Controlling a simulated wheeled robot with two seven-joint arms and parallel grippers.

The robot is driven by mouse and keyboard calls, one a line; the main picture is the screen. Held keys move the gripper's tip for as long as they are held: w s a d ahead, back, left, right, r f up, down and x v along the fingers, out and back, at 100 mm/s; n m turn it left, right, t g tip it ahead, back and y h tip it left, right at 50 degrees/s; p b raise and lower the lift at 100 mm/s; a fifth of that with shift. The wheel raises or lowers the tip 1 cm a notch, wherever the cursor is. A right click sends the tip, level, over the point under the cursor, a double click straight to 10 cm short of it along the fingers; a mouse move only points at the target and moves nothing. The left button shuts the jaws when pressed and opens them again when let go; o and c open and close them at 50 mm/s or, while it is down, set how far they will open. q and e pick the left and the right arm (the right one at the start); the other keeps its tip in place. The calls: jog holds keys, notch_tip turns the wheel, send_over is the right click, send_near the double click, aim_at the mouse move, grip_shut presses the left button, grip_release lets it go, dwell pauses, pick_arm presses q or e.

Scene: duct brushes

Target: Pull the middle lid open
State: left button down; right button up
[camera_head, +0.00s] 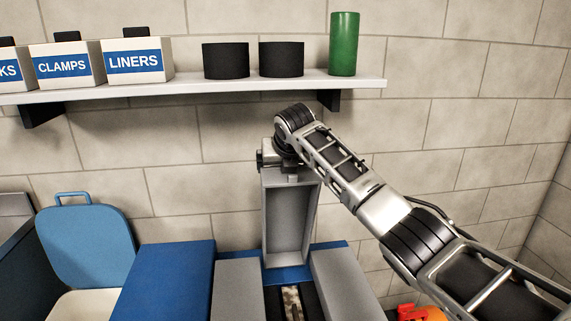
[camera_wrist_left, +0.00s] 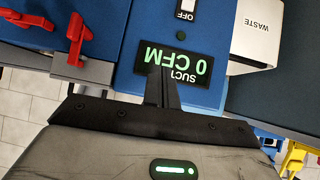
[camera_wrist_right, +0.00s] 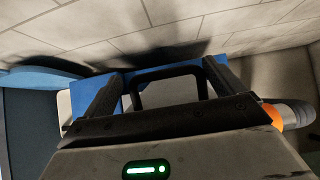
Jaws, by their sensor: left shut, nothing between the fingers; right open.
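The middle lid (camera_head: 290,222) is a grey, shallow pan-like panel standing upright and open, hollow side towards me, between two grey panels in the head view. My right gripper (camera_head: 287,162) is at the lid's top edge, its fingers mostly hidden there. In the right wrist view my right gripper (camera_wrist_right: 160,92) is open, with a black handle (camera_wrist_right: 165,73) between its spread fingers; I cannot tell whether they touch it. My left gripper (camera_wrist_left: 162,88) is shut and empty, in front of a blue box with a "SUC1 0 CFM" display (camera_wrist_left: 172,62). It is outside the head view.
A shelf (camera_head: 200,88) with labelled bins, black cylinders and a green cylinder (camera_head: 343,45) runs above the lid. A blue lid with a handle (camera_head: 85,245) stands open at left. Red clamps (camera_wrist_left: 76,38) and a white WASTE bin (camera_wrist_left: 262,28) are near my left gripper.

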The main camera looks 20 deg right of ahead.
jog(key=shift+d+r, duration=0.1)
jog(key=shift+r, duration=0.05)
jog(key=shift+s+r, duration=0.2)
jog(key=b+v, duration=0.2)
jog(key=v, duration=1.1)
jog(key=shift+s+r, duration=0.15)
jog(key=shift+s, duration=0.15)
pick_arm(q)
jog(key=shift+w+d+f, duration=0.2)
jog(key=shift+f, duration=0.3)
pick_arm(e)
jog(key=shift+v, duration=0.8)
pick_arm(q)
jog(key=shift+s, duration=0.1)
